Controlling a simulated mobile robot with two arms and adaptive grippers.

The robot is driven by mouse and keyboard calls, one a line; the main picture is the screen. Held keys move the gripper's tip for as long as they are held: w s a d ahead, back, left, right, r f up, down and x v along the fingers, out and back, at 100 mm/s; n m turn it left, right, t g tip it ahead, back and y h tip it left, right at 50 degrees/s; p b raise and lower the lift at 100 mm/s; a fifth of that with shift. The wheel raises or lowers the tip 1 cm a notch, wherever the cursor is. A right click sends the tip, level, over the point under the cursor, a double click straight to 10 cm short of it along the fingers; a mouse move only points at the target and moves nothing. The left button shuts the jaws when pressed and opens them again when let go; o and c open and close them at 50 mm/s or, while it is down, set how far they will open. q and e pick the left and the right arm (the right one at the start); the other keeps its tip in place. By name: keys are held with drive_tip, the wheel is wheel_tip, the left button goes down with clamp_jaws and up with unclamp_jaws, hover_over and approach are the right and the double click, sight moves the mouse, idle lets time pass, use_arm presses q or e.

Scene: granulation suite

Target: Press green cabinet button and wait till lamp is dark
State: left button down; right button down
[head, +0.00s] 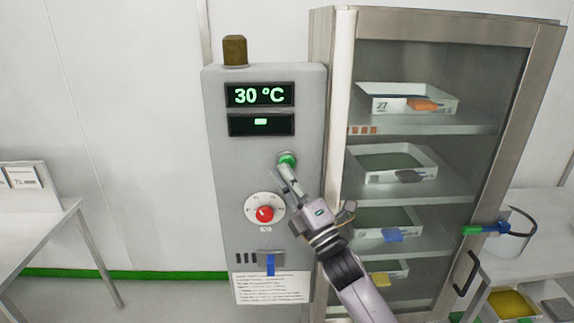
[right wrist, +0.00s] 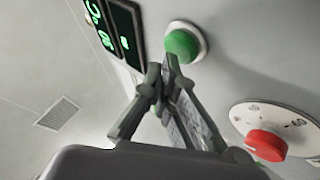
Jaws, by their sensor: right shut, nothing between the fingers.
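The green button (head: 287,159) is on the front of the grey control box (head: 225,165), below the displays and above the dial. My right gripper (head: 283,170) is shut and empty, with its fingertips at the lower edge of the button. In the right wrist view the fingertips (right wrist: 172,62) overlap the lower edge of the green button (right wrist: 182,44); whether they press it I cannot tell. The lamp (head: 235,51) on top of the box is dull amber-brown and looks dark. The upper display (head: 260,95) reads 30 °C. My left gripper is out of view.
A red-knobbed dial (head: 264,213) sits just below the button. A blue-tabbed latch (head: 270,262) is lower. The glass-doored cabinet (head: 440,150) with several trays stands right of the box. A table (head: 40,225) is at left, a bench with containers at right.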

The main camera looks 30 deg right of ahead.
drive_tip(key=shift+w+d, duration=0.25)
drive_tip(key=shift+w, duration=0.15)
idle(0.7)
idle(0.3)
drive_tip(key=shift+s+a, duration=0.5)
drive_tip(key=shift+s, duration=0.3)
drive_tip(key=shift+s+a, duration=0.45)
drive_tip(key=shift+s, duration=0.25)
drive_tip(key=shift+s+a, duration=0.4)
drive_tip(key=shift+s, duration=0.35)
drive_tip(key=shift+s+a, duration=0.45)
drive_tip(key=shift+s, duration=0.25)
